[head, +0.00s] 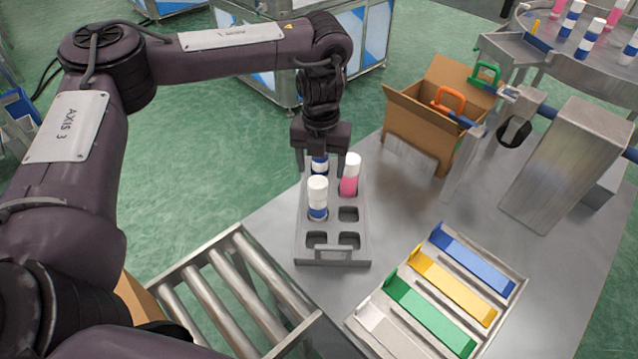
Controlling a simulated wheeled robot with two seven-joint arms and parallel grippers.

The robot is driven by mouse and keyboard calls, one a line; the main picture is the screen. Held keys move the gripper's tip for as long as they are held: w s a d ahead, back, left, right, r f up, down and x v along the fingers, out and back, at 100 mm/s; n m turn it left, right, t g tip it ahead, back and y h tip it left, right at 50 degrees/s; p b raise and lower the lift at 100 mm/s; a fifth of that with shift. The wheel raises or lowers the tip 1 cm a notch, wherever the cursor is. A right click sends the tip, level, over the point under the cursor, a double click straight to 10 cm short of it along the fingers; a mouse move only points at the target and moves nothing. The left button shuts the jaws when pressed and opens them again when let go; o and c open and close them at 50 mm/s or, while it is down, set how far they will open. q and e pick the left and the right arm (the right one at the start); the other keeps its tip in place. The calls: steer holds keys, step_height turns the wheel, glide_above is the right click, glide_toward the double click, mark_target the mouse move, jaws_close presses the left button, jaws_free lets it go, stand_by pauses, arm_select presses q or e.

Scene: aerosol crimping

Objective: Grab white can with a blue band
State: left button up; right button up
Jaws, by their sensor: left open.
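A grey metal rack (333,257) with a front handle stands on the table. A white can with a blue band (317,197) sits upright in its left column, middle row. Another can with a blue band (320,167) stands behind it in the back-left slot, its top hidden by my gripper. A pink can with a white top (349,178) stands in the back-right slot. My left gripper (322,163) points down over the back-left can, open, with one finger on each side of it. I cannot tell whether the fingers touch it. My right gripper is not in view.
The rack's front slots and middle-right slot are empty. A roller conveyor (236,290) lies at front left. A tray with coloured strips (438,290) is at front right. An open cardboard box (425,128) and a metal post (565,165) stand behind. More cans are on a round table (540,42).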

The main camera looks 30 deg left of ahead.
mark_target(318, 181)
arm_select(q)
steer(key=shift+s+f, duration=0.1)
steer(key=shift+f, duration=0.15)
steer(key=shift+s+d+f+b, duration=0.1)
steer(key=shift+s+f+b, duration=0.1)
steer(key=shift+s+f, duration=0.3)
steer(key=shift+s+d+f+b, duration=0.1)
steer(key=shift+s+f+b, duration=0.05)
steer(key=shift+f, duration=0.5)
steer(key=f, duration=0.2)
steer(key=shift+a+f, duration=0.25)
steer(key=shift+f, duration=0.9)
steer(key=c, duration=0.7)
jaws_close()
steer(key=shift+w, duration=0.1)
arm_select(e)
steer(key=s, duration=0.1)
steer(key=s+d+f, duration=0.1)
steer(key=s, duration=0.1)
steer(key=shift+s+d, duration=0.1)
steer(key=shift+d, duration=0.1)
